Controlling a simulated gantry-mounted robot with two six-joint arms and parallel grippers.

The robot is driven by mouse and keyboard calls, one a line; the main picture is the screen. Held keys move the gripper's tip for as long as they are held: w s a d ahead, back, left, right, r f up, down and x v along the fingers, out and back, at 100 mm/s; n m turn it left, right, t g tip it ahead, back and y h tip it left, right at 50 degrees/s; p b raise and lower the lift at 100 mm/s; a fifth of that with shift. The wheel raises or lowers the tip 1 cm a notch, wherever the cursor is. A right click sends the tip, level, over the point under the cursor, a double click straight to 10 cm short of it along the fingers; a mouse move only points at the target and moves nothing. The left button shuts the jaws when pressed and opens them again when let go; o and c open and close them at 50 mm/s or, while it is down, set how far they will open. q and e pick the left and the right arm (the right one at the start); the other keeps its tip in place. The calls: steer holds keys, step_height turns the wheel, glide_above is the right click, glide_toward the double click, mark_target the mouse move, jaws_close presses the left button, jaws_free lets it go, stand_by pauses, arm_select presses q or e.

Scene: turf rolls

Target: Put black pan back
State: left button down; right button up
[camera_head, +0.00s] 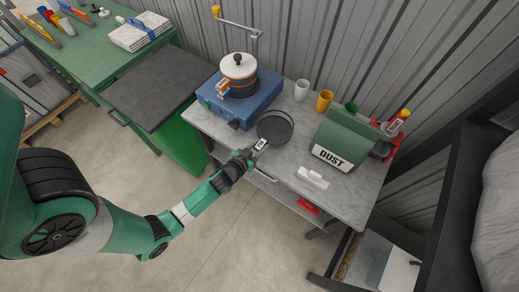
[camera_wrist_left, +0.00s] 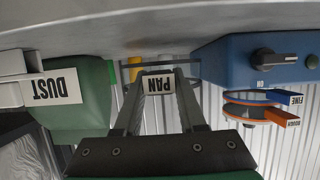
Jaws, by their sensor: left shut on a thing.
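The round black pan (camera_head: 275,128) is over the grey worktop, between the blue machine and the green DUST box. Its short handle with a PAN label points toward my left gripper (camera_head: 254,153). My left gripper is shut on that handle. In the left wrist view, which is upside down, the PAN label (camera_wrist_left: 158,85) sits between the two fingers of my left gripper (camera_wrist_left: 160,80). I cannot tell whether the pan touches the worktop. My right gripper is not in view.
The blue machine (camera_head: 211,98) carries a round stack with a white lid (camera_head: 239,66). The DUST box (camera_head: 347,138) stands to the right. White (camera_head: 301,90), yellow (camera_head: 324,101) and green cups stand behind. A small white-handled item (camera_head: 313,177) lies near the worktop's front.

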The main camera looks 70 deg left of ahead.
arm_select(q)
step_height(320, 180, down, 3)
steer(key=shift+a+f+b, duration=0.1)
steer(key=shift+f+b, duration=0.1)
steer(key=shift+b, duration=1)
steer(key=shift+w+r, duration=0.1)
steer(key=shift+c, duration=2.4)
jaws_free()
steer(key=shift+s+d+r, duration=0.15)
steer(key=shift+s+d, duration=0.05)
steer(key=shift+s, duration=0.15)
steer(key=v, duration=1.1)
steer(key=shift+b, duration=0.35)
